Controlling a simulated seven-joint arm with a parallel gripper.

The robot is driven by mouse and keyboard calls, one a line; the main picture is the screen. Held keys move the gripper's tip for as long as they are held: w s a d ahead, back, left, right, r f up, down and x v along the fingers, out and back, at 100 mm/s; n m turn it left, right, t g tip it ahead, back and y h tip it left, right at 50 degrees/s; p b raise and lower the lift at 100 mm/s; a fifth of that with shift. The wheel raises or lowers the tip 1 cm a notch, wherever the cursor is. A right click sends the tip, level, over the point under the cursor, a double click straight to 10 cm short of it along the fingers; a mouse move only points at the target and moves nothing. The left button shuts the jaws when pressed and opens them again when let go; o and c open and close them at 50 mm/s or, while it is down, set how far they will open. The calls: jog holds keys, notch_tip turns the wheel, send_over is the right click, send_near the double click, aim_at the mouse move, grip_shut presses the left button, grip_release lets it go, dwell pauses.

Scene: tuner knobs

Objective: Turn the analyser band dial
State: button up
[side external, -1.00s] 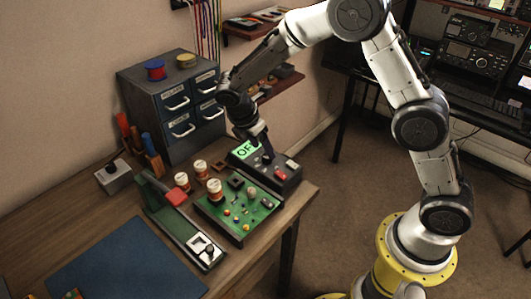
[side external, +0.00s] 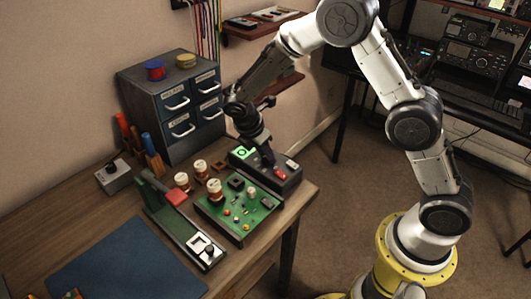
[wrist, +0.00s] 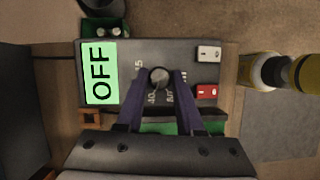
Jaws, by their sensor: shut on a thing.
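The analyser is a dark box (side external: 284,183) near the far right corner of the bench. In the wrist view its green display (wrist: 99,73) reads OFF. Its band dial (wrist: 159,77) is a small round grey-black knob with printed numbers around it, partly hidden by the fingers. My gripper (wrist: 160,80) is shut on the dial, one finger on each side. In the side view my gripper (side external: 268,159) comes down onto the box top and hides the dial.
White (wrist: 208,53) and red (wrist: 207,91) switches sit right beside the dial. A green circuit board (side external: 238,209) lies in front of the analyser, with small jars (side external: 215,190) beside it. A drawer cabinet (side external: 172,105) stands behind. A blue mat (side external: 125,262) covers the near bench.

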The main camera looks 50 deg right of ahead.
grip_shut()
jog(key=m, duration=0.2)
jog(key=m+g, duration=0.1)
jog(key=m, duration=0.1)
jog(key=shift+w+m+g+y, duration=0.2)
jog(key=shift+m+g+y, duration=0.1)
jog(key=shift+y, duration=0.1)
jog(key=shift+w+d+m+g+y, duration=0.1)
jog(key=shift+m+g+y, duration=0.25)
jog(key=shift+m, duration=0.95)
jog(key=shift+m+g+y, duration=0.25)
jog(key=shift+m+g, duration=0.2)
jog(key=shift+m, duration=0.85)
jog(key=o, duration=1)
grip_release()
jog(key=shift+o, duration=0.2)
